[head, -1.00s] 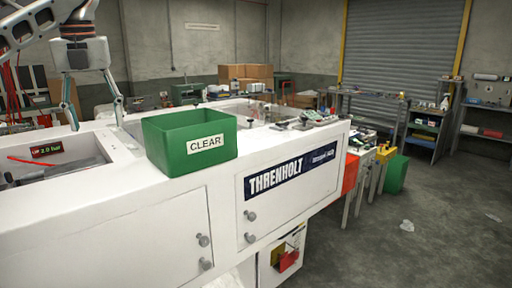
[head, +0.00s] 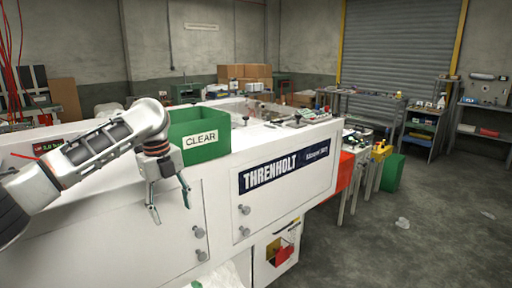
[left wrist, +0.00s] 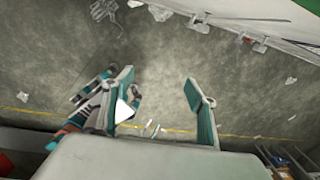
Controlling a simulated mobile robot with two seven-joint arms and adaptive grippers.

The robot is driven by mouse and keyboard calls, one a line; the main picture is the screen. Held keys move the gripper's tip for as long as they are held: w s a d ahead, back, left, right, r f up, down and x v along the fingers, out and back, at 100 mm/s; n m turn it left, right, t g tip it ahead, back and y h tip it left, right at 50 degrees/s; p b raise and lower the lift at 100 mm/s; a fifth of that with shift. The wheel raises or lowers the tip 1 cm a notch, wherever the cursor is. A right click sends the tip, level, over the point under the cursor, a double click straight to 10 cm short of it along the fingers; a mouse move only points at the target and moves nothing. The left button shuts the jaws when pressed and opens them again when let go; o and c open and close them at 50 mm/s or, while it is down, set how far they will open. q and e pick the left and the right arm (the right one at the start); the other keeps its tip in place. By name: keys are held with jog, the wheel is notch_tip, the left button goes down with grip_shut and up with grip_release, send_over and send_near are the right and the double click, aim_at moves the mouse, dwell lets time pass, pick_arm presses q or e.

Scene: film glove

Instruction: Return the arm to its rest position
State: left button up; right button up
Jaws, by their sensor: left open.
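My left gripper (head: 170,199) hangs in front of the white machine's front panel in the head view, fingers pointing down. It is open, with nothing between its fingers. In the left wrist view its two teal fingers (left wrist: 165,110) stand apart above the grey floor. My left arm comes in from the left edge and bends down at the wrist, covering part of the green CLEAR bin. My right gripper does not show in the head view.
The white THRENHOLT machine (head: 300,205) fills the middle left. The green CLEAR bin (head: 205,122) stands on its top, close behind my left wrist. Grey floor (head: 430,240) is open on the right, with a few scraps. Shelves (head: 428,125) stand at the back.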

pick_arm(q)
jog(key=s+d+f+n+t+h, duration=0.15)
jog(key=s+d+f+n, duration=0.35)
jog(key=f, duration=0.7)
jog(key=s+d+f+n+t+h, duration=0.1)
jog(key=s+d+f+n+h, duration=0.15)
jog(key=d+f, duration=0.65)
jog(key=s+d+f+n+t+h, duration=0.15)
jog(key=s+d+f+n, duration=0.3)
jog(key=f, duration=0.95)
jog(key=s+a+f+n+t+y, duration=0.2)
jog(key=s+a+n, duration=0.3)
jog(key=s+a, duration=0.4)
jog(key=s+a+f+n+t+y, duration=0.2)
jog(key=s+a+f+n, duration=0.3)
jog(key=s+a, duration=0.4)
jog(key=s+n+t, duration=0.1)
jog(key=s, duration=0.2)
jog(key=shift+s+f+t, duration=0.2)
jog(key=shift+t, duration=0.2)
jog(key=c, duration=0.8)
jog(key=shift+c, duration=0.4)
